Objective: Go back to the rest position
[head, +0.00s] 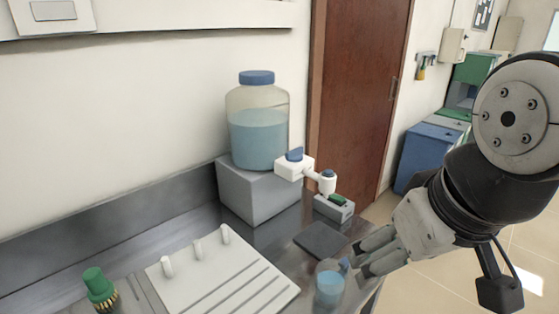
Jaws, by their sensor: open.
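My gripper (363,259) is at the lower right of the head view, reaching in from the right with its fingers pointing left. The jaws are open and I see nothing between them. A small clear vessel with blue liquid (329,288) stands just left of and below the fingertips in the picture. The gripper overlaps its upper right side; I cannot tell whether they touch.
A large jar of blue liquid (258,130) with a white tap (294,165) stands on a grey block (255,190). A white ribbed board (205,275), a dark pad (321,241) and a green-topped item (99,288) are on the bench. Open floor shows right.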

